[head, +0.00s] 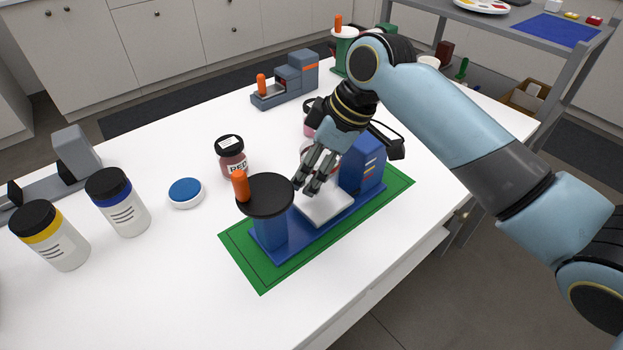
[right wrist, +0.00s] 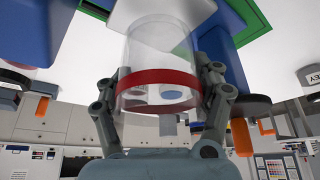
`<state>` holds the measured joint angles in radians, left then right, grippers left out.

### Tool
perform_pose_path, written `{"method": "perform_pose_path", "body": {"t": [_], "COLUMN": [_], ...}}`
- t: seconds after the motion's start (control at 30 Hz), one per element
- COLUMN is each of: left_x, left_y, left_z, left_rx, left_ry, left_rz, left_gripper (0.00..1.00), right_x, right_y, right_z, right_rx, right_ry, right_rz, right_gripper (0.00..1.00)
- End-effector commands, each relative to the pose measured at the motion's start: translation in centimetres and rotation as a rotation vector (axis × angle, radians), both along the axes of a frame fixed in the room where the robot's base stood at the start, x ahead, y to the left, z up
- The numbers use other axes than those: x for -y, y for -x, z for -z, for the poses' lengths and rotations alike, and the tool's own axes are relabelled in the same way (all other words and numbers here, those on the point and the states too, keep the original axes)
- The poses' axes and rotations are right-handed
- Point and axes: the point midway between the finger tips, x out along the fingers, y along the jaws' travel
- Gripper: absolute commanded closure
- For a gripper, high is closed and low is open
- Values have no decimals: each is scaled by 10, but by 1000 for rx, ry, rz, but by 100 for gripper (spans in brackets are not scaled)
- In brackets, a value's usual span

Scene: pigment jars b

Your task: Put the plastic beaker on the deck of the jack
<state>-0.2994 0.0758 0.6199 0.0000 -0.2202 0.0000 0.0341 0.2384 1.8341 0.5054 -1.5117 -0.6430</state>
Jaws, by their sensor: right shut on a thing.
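The plastic beaker (right wrist: 160,48) is clear with a red band (right wrist: 157,84). In the right wrist view, which looks upside down, my right gripper (right wrist: 163,85) is shut on it at the band, one finger on each side. In the head view my right gripper (head: 309,186) points down over the blue device (head: 271,233) on a green mat. This device has a black round top (head: 265,195) with an orange knob, a pale square plate (head: 325,209) and a tall blue block (head: 364,165). Which part is the jack's deck, I cannot tell. The beaker barely shows there, and contact below is unclear.
A red jar (head: 232,158) stands behind the black top. A blue lid (head: 185,193) and two pale jars, one blue-banded (head: 121,207) and one yellow-banded (head: 58,243), are at left. A grey device (head: 288,82) stands at the back. The front-left table is clear.

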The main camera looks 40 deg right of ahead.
Motion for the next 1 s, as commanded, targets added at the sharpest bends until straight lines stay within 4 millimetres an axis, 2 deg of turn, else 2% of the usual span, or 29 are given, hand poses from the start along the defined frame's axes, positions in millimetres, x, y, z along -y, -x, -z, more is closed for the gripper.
{"method": "perform_pose_path", "body": {"t": [0.23, 0.57, 0.6, 0.8, 1.0], "left_x": [-1, -3, -3, -3, -3], "left_y": [0, 0, 0, 0, 0], "left_z": [2, 2, 2, 2, 2], "left_rx": [-1, -1, -1, -1, -1], "left_ry": [-1, -4, -4, -4, -4], "left_rz": [0, 2, 2, 2, 2], "left_gripper": [57, 57, 57, 57, 57], "right_x": [0, 0, 0, 0, 0], "right_y": [2, 1, 1, 1, 1], "right_z": [33, 36, 37, 36, 36], "right_rx": [-4, -2, -2, -1, -1], "right_ry": [0, 0, 0, 0, 0], "right_rz": [2, 1, 1, 1, 1], "right_gripper": [58, 58, 33, 7, 6]}}
